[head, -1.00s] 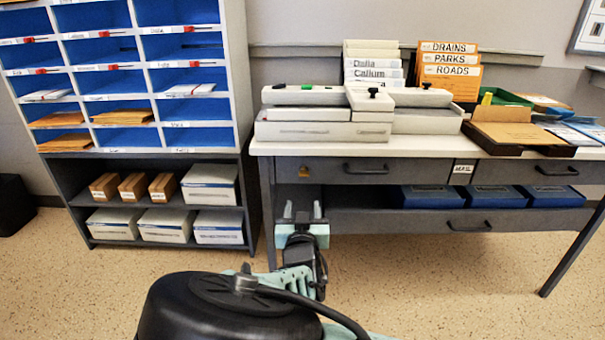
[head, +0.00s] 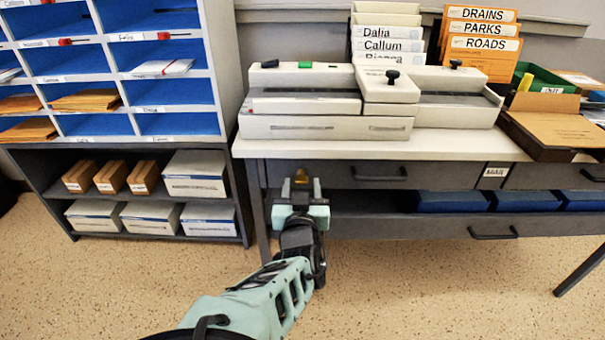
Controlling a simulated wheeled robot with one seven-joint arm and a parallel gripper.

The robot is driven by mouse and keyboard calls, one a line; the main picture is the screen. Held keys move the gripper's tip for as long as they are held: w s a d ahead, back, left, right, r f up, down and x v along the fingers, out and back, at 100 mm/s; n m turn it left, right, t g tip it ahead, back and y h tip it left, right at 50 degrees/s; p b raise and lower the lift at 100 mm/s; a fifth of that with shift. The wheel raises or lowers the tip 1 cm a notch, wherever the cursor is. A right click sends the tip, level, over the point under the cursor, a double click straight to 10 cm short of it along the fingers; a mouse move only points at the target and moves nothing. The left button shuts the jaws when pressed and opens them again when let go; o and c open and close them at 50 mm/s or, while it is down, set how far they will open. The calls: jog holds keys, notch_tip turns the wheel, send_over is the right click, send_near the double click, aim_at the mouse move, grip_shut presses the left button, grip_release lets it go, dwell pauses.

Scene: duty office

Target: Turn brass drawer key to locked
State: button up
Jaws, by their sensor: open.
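The brass drawer key (head: 301,176) shows as a small brass piece at the left end of the grey drawer front (head: 335,173) under the tabletop. My gripper (head: 299,189) is open, its two fingers pointing at the drawer front. The key appears between the fingertips in the picture; I cannot tell whether either finger touches it. The lower part of the key is hard to make out, so its turn angle is unclear. The drawer looks closed, with a dark handle (head: 380,174) right of the key.
White office machines (head: 328,127) stand on the table above the drawer. A dark table leg (head: 258,205) is close to the left of my gripper. Blue boxes (head: 450,201) sit below on the right. A shelf unit (head: 225,60) stands at the left; the speckled floor in front is clear.

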jog(key=shift+w, duration=0.25)
jog(key=c, duration=1)
